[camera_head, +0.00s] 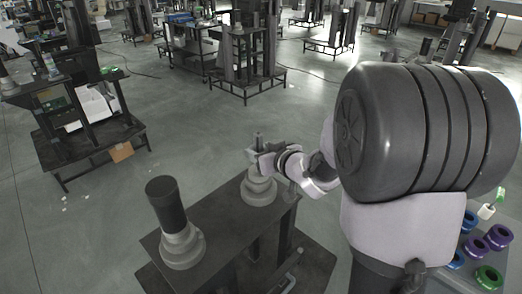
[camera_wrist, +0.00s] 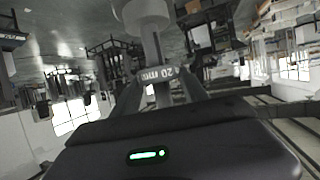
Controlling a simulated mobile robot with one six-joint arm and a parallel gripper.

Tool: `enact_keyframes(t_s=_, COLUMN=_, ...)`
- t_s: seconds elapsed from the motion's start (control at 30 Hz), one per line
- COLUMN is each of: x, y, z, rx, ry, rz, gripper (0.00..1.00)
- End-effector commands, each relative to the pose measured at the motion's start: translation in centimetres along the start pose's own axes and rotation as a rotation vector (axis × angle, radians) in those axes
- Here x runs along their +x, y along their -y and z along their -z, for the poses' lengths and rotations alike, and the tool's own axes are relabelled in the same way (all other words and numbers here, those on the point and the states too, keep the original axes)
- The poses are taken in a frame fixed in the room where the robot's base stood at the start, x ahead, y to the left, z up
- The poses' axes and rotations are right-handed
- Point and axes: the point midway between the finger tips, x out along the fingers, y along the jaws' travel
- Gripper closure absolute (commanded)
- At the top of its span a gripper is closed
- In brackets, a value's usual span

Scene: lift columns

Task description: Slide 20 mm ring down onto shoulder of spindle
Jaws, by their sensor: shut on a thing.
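My gripper (camera_head: 258,156) is at the upper part of the right-hand spindle (camera_head: 259,138), whose thin tip shows above the jaws. In the wrist view my gripper (camera_wrist: 156,84) is shut on a grey ring (camera_wrist: 156,75) marked "20 mm", with one finger on each side. The ring appears to be around the spindle shaft (camera_wrist: 152,45), though its bore is hidden. The spindle's pale stepped base (camera_head: 259,190) stands upright below the gripper, and a gap of bare shaft separates the ring from the wide pale part (camera_wrist: 148,14).
A second stepped base (camera_head: 182,250) with a thick dark cylinder (camera_head: 166,204) stands at the left of the same dark bench (camera_head: 222,222). Green, purple and blue rings (camera_head: 488,277) lie on a surface at the lower right. Open floor lies left of the bench.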

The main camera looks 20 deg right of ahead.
Motion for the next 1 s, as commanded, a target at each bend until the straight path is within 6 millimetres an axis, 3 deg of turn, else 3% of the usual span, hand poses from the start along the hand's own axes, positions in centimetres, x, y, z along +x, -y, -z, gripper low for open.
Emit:
enact_keyframes(t_s=0.7, x=2.0, y=0.0, z=-4.8, rx=-0.001, ry=-0.001, rz=0.001, gripper=0.92)
enact_keyframes(t_s=1.0, x=2.1, y=0.0, z=-5.0, rx=-0.001, ry=-0.001, rz=0.001, gripper=0.92)
